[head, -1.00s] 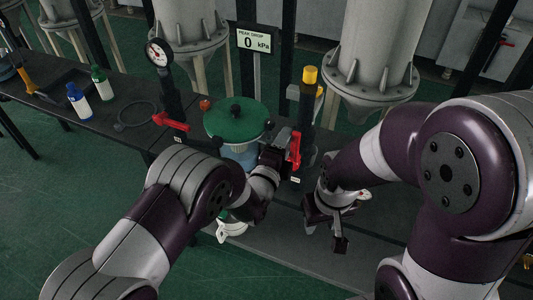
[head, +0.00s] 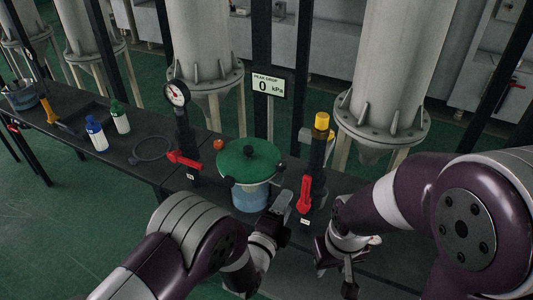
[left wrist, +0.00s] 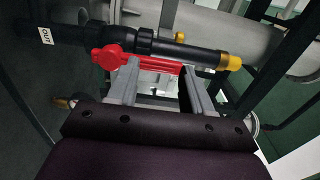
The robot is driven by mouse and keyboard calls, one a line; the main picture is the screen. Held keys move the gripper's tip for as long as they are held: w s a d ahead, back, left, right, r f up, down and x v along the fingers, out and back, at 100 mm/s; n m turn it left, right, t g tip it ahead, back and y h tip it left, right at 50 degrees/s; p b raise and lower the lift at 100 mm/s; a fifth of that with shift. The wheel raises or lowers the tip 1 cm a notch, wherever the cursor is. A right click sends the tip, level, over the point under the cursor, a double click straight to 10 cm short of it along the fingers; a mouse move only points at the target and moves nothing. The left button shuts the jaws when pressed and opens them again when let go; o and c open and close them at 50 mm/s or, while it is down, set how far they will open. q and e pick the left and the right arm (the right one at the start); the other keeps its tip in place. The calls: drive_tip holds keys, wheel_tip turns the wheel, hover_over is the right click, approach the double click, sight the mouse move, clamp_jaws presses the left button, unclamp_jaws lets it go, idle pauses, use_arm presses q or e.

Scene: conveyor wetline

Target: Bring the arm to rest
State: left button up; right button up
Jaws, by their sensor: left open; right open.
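My left gripper (head: 279,206) is open and empty beside the red lever (head: 304,193) of the right-hand black valve pipe with a yellow cap (head: 322,121). In the left wrist view, its two grey fingers (left wrist: 160,88) point at the red lever (left wrist: 110,58), with a gap visible between them. My right gripper (head: 345,272) is open, low at the right of the bench; its fingers are partly unclear. My left forearm hides part of the bench front.
A green-lidded pot (head: 248,163) stands left of the valve pipe. Further left are a gauge pipe (head: 184,130) with a red lever (head: 184,160), a cable loop and two bottles (head: 97,135). Large grey vessels (head: 385,75) stand behind.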

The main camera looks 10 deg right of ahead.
use_arm(q)
drive_tip(key=s+a+f+n+g+y, duration=0.6)
drive_tip(key=a+f+n+g, duration=0.2)
drive_tip(key=f+n, duration=0.3)
drive_tip(key=s+a+r+n+g+y, duration=0.1)
drive_tip(key=s+a+r+n+g, duration=0.1)
drive_tip(key=a, duration=0.5)
drive_tip(key=s+a+r+n+g+y, duration=0.1)
drive_tip(key=s+a+r+n, duration=0.4)
drive_tip(key=a+n, duration=0.2)
drive_tip(key=s+a+r+n+g+y, duration=0.2)
drive_tip(key=s+a+r+n, duration=0.1)
drive_tip(key=a, duration=0.4)
drive_tip(key=shift+s+a+r+n+g, duration=0.3)
drive_tip(key=shift+s+r+n, duration=0.05)
drive_tip(key=shift+r+n, duration=0.4)
drive_tip(key=shift+s, duration=0.1)
